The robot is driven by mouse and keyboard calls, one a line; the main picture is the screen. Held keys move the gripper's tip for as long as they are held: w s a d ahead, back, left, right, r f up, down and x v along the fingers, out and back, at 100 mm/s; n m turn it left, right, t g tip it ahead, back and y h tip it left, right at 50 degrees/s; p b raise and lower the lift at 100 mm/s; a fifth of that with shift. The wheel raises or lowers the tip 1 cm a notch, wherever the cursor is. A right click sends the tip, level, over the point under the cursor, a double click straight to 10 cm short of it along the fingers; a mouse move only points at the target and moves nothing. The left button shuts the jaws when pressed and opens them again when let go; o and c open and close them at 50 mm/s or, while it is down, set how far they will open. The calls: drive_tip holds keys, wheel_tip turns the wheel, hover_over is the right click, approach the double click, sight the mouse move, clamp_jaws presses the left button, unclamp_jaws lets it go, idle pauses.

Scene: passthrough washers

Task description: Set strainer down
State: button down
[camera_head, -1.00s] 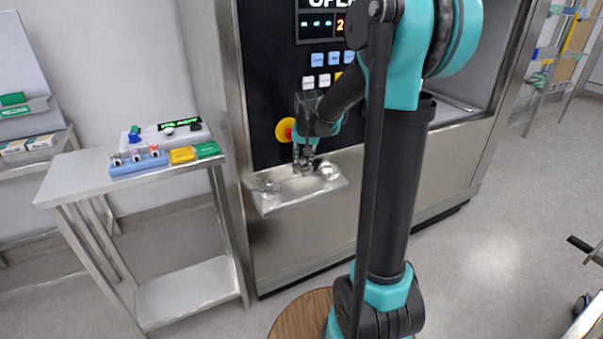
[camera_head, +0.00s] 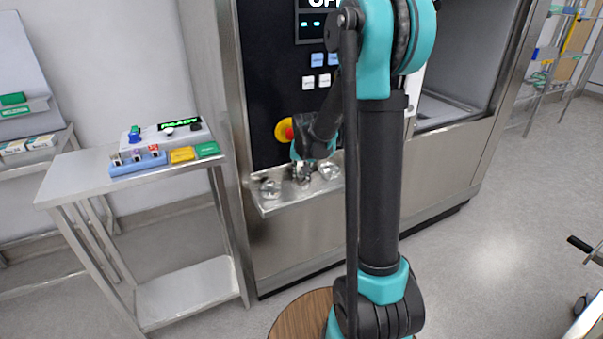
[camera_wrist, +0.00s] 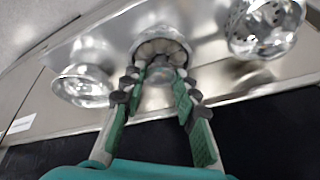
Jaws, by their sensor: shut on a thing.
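My gripper (camera_wrist: 157,85) is shut on a small shiny metal strainer (camera_wrist: 160,47), whose cup shows just beyond the fingertips in the wrist view. In the head view my gripper (camera_head: 302,172) is low over the narrow steel shelf (camera_head: 285,205) on the machine front, between two other metal vessels. The fingers and wrist mostly hide the held strainer there. I cannot tell whether its bottom touches the shelf.
A perforated metal cup (camera_wrist: 265,27) is to the right of the held strainer, and a metal bowl (camera_wrist: 83,86) is to the left. A red and yellow stop button (camera_head: 284,130) is on the black panel above the shelf. A steel side table (camera_head: 85,175) stands to the left.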

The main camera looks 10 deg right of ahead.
drive_tip(key=c, duration=1.2)
unclamp_jaws()
drive_tip(key=shift+o, duration=0.2)
drive_tip(key=v, duration=1.2)
drive_tip(key=s+d+f+n, duration=0.1)
drive_tip(key=s+f, duration=0.5)
drive_tip(key=s, duration=0.6)
drive_tip(key=s+d+f+n, duration=0.2)
drive_tip(key=s+f, duration=0.4)
drive_tip(key=s, duration=0.7)
drive_tip(key=shift+s+d+f+n, duration=0.3)
drive_tip(key=shift+d+f, duration=0.1)
drive_tip(key=shift+d, duration=0.15)
